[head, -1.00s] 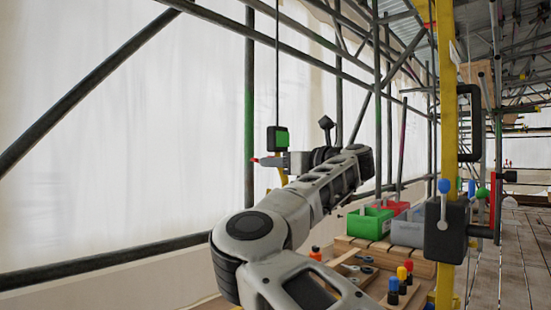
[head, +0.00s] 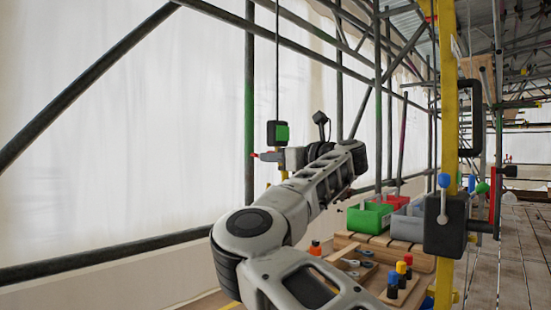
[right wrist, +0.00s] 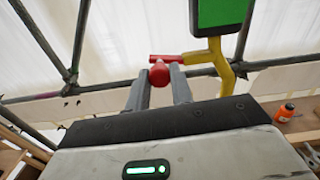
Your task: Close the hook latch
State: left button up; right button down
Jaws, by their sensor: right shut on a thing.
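My right gripper (right wrist: 159,88) is shut on a red knob (right wrist: 160,73), which sits between its two grey fingertips in the right wrist view. A red bar extends from the knob to a bent yellow arm (right wrist: 222,70) beside it. A dark box with a green face (right wrist: 222,12) is above the yellow arm. In the head view, the right gripper (head: 268,157) is just below the black and green box (head: 278,133), with a red tip showing at its left. My own arm covers much of this area. The latch's engagement cannot be made out. My left gripper is not in view.
A yellow post (head: 450,110) with a black box and blue-knobbed lever (head: 444,215) stands right. A wooden bench holds a green bin (head: 370,217), a grey bin (head: 408,228) and small coloured bottles. Scaffold tubes (head: 250,100) run behind my arm. An orange bottle (right wrist: 286,110) stands right.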

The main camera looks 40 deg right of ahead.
pick_arm(q)
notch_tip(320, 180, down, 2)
jog(key=b, duration=0.5)
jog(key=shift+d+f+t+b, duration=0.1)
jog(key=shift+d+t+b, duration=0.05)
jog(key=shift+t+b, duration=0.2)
pick_arm(e)
jog(key=d+f+n, duration=0.2)
jog(key=n, duration=0.8)
jog(key=d+f+n, duration=0.2)
jog(key=n, duration=0.8)
jog(key=shift+w+f, duration=0.15)
jog(key=shift+f, duration=0.2)
jog(key=shift+n, duration=0.3)
jog(key=shift+d, duration=0.1)
jog(key=c, duration=1.3)
grip_release()
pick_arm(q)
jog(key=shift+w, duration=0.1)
pick_arm(e)
jog(key=shift+o, duration=0.5)
